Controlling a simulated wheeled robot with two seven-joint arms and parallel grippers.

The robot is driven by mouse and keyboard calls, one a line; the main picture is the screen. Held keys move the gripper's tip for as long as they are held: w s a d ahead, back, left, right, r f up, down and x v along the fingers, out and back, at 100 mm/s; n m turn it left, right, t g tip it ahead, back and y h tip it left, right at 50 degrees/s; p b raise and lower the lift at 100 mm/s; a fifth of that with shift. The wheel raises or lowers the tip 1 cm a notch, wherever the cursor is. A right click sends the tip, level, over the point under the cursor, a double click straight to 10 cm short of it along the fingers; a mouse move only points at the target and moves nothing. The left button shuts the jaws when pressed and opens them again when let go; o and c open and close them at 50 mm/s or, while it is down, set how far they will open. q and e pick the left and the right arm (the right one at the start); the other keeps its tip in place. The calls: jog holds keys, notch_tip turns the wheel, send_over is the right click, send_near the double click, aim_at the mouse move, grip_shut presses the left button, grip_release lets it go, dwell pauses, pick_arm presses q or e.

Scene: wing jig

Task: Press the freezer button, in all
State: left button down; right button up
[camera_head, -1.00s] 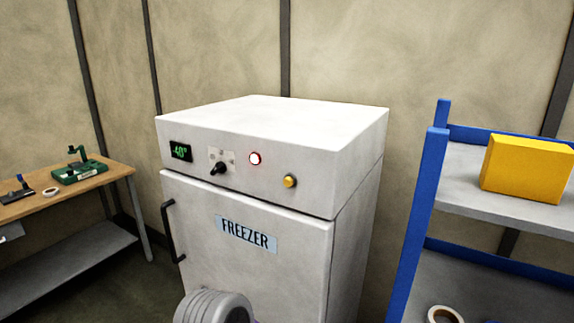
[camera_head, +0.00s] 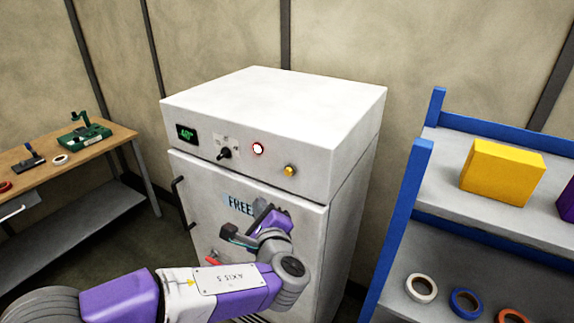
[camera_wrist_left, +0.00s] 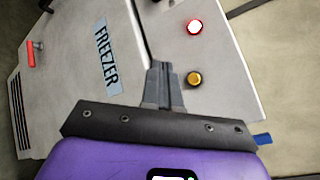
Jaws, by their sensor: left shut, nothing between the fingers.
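The white freezer (camera_head: 270,100) stands in the middle of the head view with a FREEZER label (camera_head: 238,206) on its door. Its top panel carries a green display (camera_head: 187,133), a black knob (camera_head: 225,153), a glowing red-ringed light (camera_head: 258,149) and a round yellow button (camera_head: 290,170). My left gripper (camera_head: 260,203) is in front of the door, below the yellow button, and covers part of the label. In the left wrist view its fingers (camera_wrist_left: 163,70) are shut and empty. The yellow button (camera_wrist_left: 194,79) appears just right of the fingertips, the red light (camera_wrist_left: 195,27) farther up. My right gripper is not seen.
A blue-framed shelf (camera_head: 405,205) with a yellow box (camera_head: 502,172) and tape rolls (camera_head: 421,288) stands close on the right. A wooden bench (camera_head: 105,140) with tools is at the left. The freezer door has a black handle (camera_head: 181,203).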

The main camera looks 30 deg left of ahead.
aim_at(288, 172)
pick_arm(q)
jog(key=shift+s+r, duration=0.1)
jog(key=shift+r, duration=0.65)
jog(key=w+p, duration=0.1)
jog(key=w, duration=0.7)
jog(key=shift+w+d, duration=0.3)
jog(key=shift+w, duration=0.1)
dwell(1.5)
jog(key=shift+w, duration=0.45)
